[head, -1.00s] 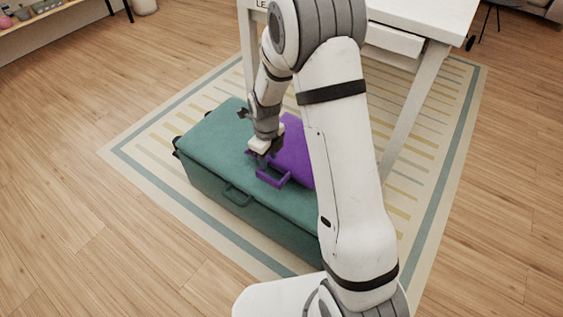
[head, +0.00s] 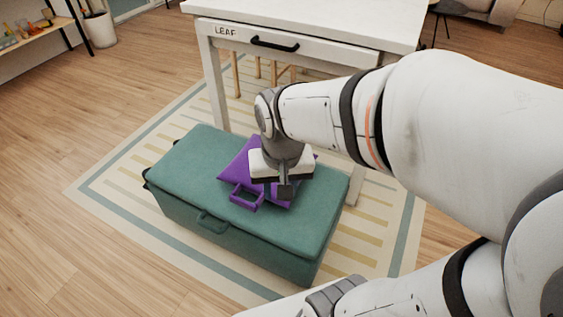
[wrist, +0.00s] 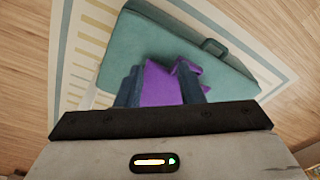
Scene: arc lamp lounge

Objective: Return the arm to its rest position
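My gripper (head: 286,190) hangs above the teal suitcase, over the purple item, in the head view. In the wrist view its two dark fingers stand apart (wrist: 160,72), and the purple item shows below and between them; nothing appears held. The purple item (head: 236,170) has a flat body and a square loop handle (head: 245,199). It lies on top of the teal suitcase (head: 190,160), with part of it hidden behind my gripper. It also shows in the wrist view (wrist: 162,88). My arm reaches in from the right of the head view.
A white table (head: 330,22) with a drawer marked LEAF stands just behind the suitcase. The suitcase lies on a striped rug (head: 110,178). A shelf (head: 30,38) and a plant pot (head: 100,28) are at the far left. The wood floor at left is clear.

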